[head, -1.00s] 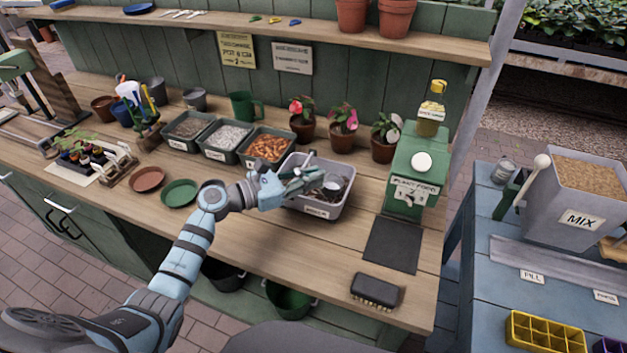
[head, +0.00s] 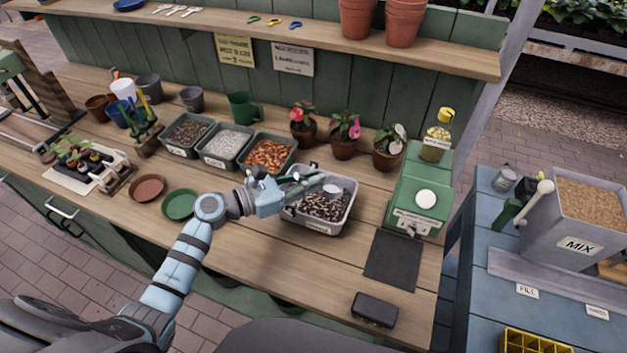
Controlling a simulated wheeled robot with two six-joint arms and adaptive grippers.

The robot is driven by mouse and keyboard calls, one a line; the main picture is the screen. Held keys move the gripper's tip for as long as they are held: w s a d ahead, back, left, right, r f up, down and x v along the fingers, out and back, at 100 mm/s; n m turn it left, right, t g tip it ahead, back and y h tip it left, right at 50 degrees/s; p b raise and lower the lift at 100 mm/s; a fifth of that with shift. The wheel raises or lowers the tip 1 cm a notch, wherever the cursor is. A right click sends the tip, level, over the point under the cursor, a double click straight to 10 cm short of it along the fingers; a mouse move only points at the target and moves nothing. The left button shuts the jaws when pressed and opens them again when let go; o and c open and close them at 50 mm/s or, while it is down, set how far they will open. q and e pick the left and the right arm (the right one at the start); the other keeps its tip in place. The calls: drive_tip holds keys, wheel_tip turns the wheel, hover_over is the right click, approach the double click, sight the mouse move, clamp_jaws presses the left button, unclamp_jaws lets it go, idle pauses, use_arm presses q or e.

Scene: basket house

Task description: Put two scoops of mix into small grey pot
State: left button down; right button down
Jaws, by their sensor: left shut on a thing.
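My left gripper (head: 290,190) is over the grey tub (head: 318,228) in the middle of the bench. It is shut on what looks like a scoop, mostly hidden by the fingers; a pale rounded part (head: 332,189) shows past the fingertips, over the tub. The tub holds a dark, white-flecked mix (head: 325,206). A small grey pot (head: 192,99) stands upright at the back of the bench, and a larger grey pot (head: 149,88) is left of it. A large grey bin labelled MIX (head: 578,246) holds brown material on the blue table. My right gripper is out of view.
Three filled trays (head: 228,147) stand behind the tub. Potted flowers (head: 343,138) and a green plant food dispenser (head: 420,192) are to the right. A green saucer (head: 180,204) and a brown saucer (head: 147,188) lie left. The front of the bench is mostly clear.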

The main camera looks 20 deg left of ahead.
use_arm(q)
wheel_tip(320, 180, up, 7)
drive_tip(key=s, duration=0.1)
drive_tip(key=shift+s+d+r+h+p, duration=0.2)
drive_tip(key=shift+s+d+h+p, duration=0.1)
drive_tip(key=shift+d+h, duration=0.1)
idle(0.5)
